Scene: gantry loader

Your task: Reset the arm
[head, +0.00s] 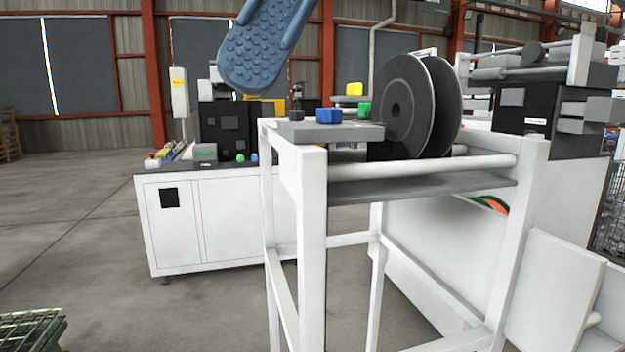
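My gripper is not visible in the head view. A blue, studded, rounded object (262,50) comes down from the top edge, left of centre, and looks like the sole of a shoe. Its upper end is cut off by the frame, so I cannot tell what holds it. It appears above and left of the white frame stand (312,230), apart from it in the picture.
The stand carries a grey plate (345,134) with a blue block (328,116) and black discs (400,105). A white cabinet (225,225) stands behind left, a machine (555,110) at right. A green grate (30,330) lies lower left. Floor at left is clear.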

